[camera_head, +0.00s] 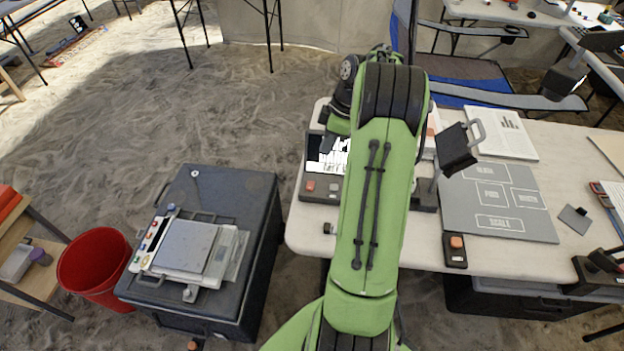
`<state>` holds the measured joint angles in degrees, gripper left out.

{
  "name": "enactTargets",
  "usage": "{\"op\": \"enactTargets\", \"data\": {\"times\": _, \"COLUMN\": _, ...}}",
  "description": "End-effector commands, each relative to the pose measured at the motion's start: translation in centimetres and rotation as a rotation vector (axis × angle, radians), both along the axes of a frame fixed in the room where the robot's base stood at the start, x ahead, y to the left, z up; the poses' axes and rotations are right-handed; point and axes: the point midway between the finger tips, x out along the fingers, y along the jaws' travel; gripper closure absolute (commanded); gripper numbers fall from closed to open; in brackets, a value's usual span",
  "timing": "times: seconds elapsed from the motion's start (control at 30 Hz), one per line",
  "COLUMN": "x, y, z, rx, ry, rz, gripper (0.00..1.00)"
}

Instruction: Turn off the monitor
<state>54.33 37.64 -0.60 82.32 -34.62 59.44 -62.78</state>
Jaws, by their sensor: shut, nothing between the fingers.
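A monitor (313,166) sits at the left end of the white table, with a black and white picture lit on its screen. A red button (310,186) and a grey button (333,188) are on its front panel. My green arm covers the monitor's right side. My gripper (327,145) is shut and empty, pointing down over the upper part of the screen, behind the buttons. I cannot tell whether it touches the screen.
The white table (480,258) carries a grey labelled board (478,205), a small box with an orange button (456,250) and a dark device on a stand (457,150). A dark case (250,190) with a scale (188,246) stands left, beside a red bucket (92,262).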

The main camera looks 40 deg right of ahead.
Motion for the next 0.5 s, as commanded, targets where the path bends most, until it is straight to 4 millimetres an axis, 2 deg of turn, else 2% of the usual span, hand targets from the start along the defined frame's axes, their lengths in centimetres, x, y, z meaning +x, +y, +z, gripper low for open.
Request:
{"op": "enactTargets", "data": {"times": 0.17, "x": 0.4, "y": 0.6, "z": -2.3, "rx": 0.001, "ry": 0.002, "rz": 0.002, "gripper": 1.0}}
{"op": "enactTargets", "data": {"times": 0.5, "x": 1.8, "y": 2.2, "z": -9.5, "rx": 0.003, "ry": 0.004, "rz": 0.001, "gripper": 1.0}}
